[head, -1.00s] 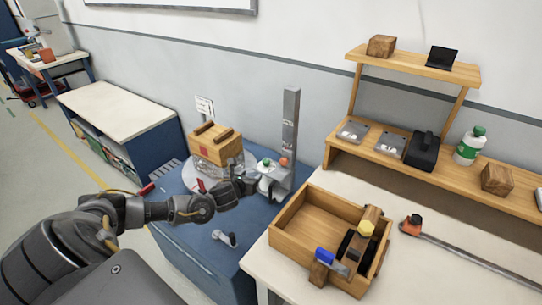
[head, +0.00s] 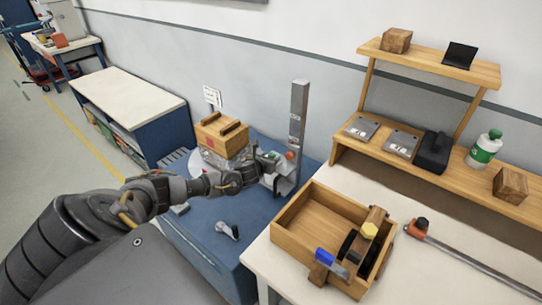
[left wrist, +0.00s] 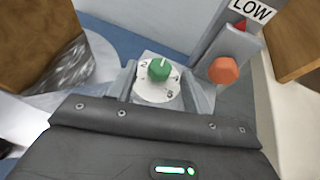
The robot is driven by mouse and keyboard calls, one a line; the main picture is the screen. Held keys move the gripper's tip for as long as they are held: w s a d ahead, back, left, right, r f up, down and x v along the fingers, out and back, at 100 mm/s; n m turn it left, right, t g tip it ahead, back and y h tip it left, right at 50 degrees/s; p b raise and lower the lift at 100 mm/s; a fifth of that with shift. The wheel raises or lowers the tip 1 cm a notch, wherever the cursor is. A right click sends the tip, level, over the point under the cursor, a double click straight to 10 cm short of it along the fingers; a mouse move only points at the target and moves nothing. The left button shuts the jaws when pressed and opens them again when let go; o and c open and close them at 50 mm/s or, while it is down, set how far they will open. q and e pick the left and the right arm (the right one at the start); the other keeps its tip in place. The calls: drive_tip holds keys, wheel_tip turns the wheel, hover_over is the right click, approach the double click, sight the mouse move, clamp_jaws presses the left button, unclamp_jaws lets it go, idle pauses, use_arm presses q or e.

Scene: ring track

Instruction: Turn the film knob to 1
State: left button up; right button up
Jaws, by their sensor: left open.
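The film knob is a small green knob (left wrist: 159,69) with a white pointer mark, on a round white dial (left wrist: 157,93) with numbers. The pointer mark points up and slightly right in the left wrist view; a 2 is at the dial's left, other numbers are partly hidden or too small to read. My left gripper (left wrist: 165,85) is open, one finger on each side of the dial; I cannot tell whether they touch it. In the head view my left gripper (head: 265,170) is at the machine, largely covering the dial. My right gripper is not in view.
An orange knob (left wrist: 223,70) sits close right of the dial, under a LOW label (left wrist: 252,10). A grey post (head: 298,115) rises behind. A wooden box (head: 221,137) on wrapped goods stands left of the gripper. An open wooden crate (head: 300,225) is on the bench at right.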

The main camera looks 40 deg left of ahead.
use_arm(q)
drive_tip(key=shift+x, duration=1.2)
drive_tip(key=shift+r, duration=0.1)
drive_tip(key=c, duration=1)
